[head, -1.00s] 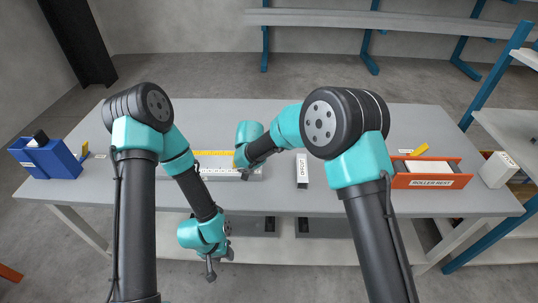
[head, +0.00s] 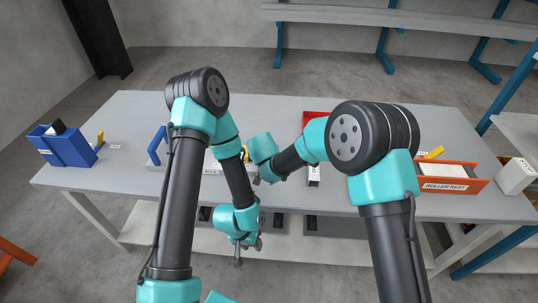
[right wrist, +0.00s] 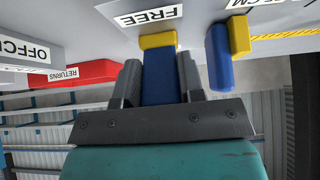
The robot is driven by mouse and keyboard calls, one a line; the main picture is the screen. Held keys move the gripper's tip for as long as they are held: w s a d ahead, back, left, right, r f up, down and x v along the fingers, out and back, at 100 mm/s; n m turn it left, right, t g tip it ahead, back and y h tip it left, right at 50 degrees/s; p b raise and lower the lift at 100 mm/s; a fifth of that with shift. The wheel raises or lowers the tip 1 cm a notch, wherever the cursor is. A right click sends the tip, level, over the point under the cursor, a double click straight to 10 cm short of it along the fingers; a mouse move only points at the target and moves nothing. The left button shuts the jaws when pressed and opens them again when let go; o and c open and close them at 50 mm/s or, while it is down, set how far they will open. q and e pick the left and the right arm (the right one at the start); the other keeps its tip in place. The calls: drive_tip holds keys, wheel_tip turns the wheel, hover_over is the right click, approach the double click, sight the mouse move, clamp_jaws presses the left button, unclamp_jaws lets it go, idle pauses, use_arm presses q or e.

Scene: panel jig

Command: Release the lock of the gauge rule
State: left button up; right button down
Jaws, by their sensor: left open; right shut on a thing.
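The gauge rule's grey base (head: 155,167) lies near the table's front edge, largely hidden behind my arms in the head view. Its yellow scale (right wrist: 285,37) shows in the right wrist view. My right gripper (right wrist: 158,85) is shut on a blue handle (right wrist: 158,78) with a yellow end, next to a white FREE label (right wrist: 148,16). Another blue and yellow block (right wrist: 218,55) stands apart beside it. In the head view the right gripper (head: 264,178) is small and partly hidden. My left gripper (head: 238,252) is open and empty, hanging before the table's front edge.
A blue bin (head: 65,150) stands at the table's left, an orange roller nest tray (head: 450,187) at the right. A red returns tray (right wrist: 75,73) is behind my right arm. A blue upright handle (head: 157,143) rises at the rule's left end.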

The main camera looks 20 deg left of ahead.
drive_tip(key=c, duration=0.7)
unclamp_jaws()
drive_tip(key=v, duration=0.7)
drive_tip(key=shift+s+r, duration=0.15)
drive_tip(key=shift+r, duration=0.05)
